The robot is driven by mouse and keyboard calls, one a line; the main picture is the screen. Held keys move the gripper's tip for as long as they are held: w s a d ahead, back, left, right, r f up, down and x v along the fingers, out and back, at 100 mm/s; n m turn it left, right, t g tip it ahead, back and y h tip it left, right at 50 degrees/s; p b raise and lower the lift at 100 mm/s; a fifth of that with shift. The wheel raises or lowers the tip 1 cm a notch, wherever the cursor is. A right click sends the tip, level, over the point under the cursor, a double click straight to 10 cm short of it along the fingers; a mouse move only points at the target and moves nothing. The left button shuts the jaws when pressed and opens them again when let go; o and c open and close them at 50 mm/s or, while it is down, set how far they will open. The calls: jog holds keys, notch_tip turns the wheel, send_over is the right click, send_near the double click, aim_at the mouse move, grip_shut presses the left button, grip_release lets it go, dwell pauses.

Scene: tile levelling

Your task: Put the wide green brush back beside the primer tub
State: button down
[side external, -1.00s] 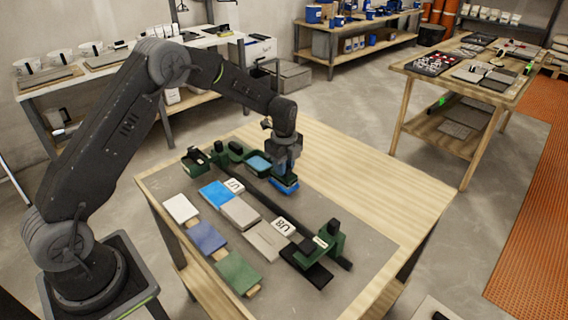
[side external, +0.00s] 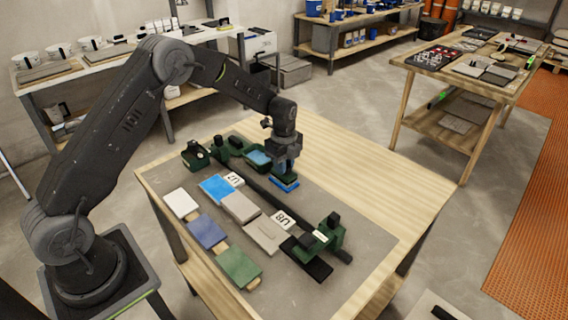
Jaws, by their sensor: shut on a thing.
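My gripper (side external: 286,162) is shut on the wide green brush (side external: 286,177), whose underside is blue. The brush is to the right of the primer tub (side external: 246,163), a dark green tub with blue primer inside, and apart from it. I cannot tell whether the brush touches the bench top or hangs just above it. The gripper hides part of the brush. A tile with a bright blue top (side external: 214,188) lies left of the tub and in front of it.
Grey tiles (side external: 240,207) (side external: 264,236) continue the row, with white tags marked U7 (side external: 234,179) and U8 (side external: 281,218). White (side external: 180,202), blue (side external: 206,232) and green (side external: 239,267) pieces lie to the left. A green fixture (side external: 328,236) stands at the row's right end. The bench's right side is bare wood.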

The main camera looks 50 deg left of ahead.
jog(key=c, duration=0.6)
grip_release()
jog(key=shift+o, duration=0.2)
jog(key=shift+r, duration=4)
